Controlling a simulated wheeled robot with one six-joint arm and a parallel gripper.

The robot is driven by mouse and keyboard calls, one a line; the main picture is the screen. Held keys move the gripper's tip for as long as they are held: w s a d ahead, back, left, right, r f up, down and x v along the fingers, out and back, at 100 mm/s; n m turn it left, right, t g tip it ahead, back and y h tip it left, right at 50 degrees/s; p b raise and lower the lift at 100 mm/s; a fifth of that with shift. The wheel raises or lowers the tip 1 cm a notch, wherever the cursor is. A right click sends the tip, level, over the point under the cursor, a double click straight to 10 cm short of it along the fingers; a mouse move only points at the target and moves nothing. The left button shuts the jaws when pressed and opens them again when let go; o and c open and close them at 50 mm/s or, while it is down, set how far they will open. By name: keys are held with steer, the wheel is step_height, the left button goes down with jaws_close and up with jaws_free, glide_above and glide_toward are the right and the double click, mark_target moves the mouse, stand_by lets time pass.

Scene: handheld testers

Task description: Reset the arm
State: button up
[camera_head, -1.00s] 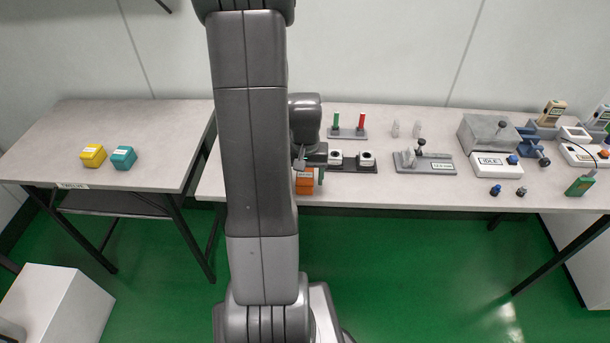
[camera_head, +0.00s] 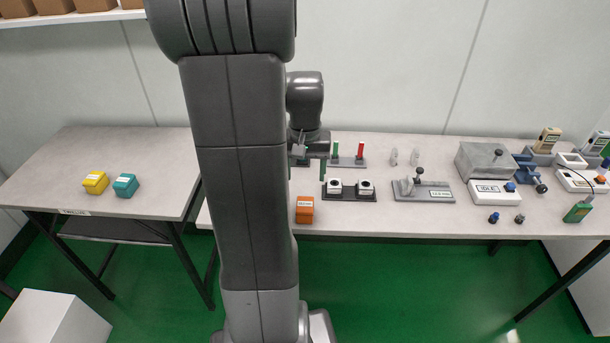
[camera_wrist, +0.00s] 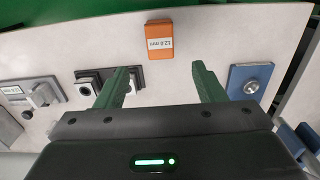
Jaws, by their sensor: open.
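My gripper (camera_wrist: 158,88) is open and empty in the wrist view, its two green fingers spread apart above the bench. In the head view my gripper (camera_head: 308,170) shows partly behind my grey arm, raised over the bench. An orange box with a white label (camera_head: 305,209) sits on the bench near its front edge, below and apart from the gripper. In the wrist view the orange box (camera_wrist: 160,39) lies beyond the fingertips, between their lines.
A black base with two white-topped sockets (camera_head: 349,191) is right of the box. A grey fixture (camera_head: 424,191) and a white device (camera_head: 493,193) stand further right. Yellow (camera_head: 95,182) and teal (camera_head: 125,185) boxes are on the left table.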

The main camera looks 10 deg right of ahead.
mark_target(305, 204)
steer(key=shift+f, duration=0.1)
step_height(305, 204, down, 13)
steer(key=shift+r+b, duration=0.15)
steer(key=shift+b, duration=0.7)
step_height(305, 204, up, 3)
steer(key=shift+f+p, duration=0.2)
steer(key=shift+p, duration=0.15)
steer(key=shift+r, duration=0.5)
steer(key=shift+f, duration=0.1)
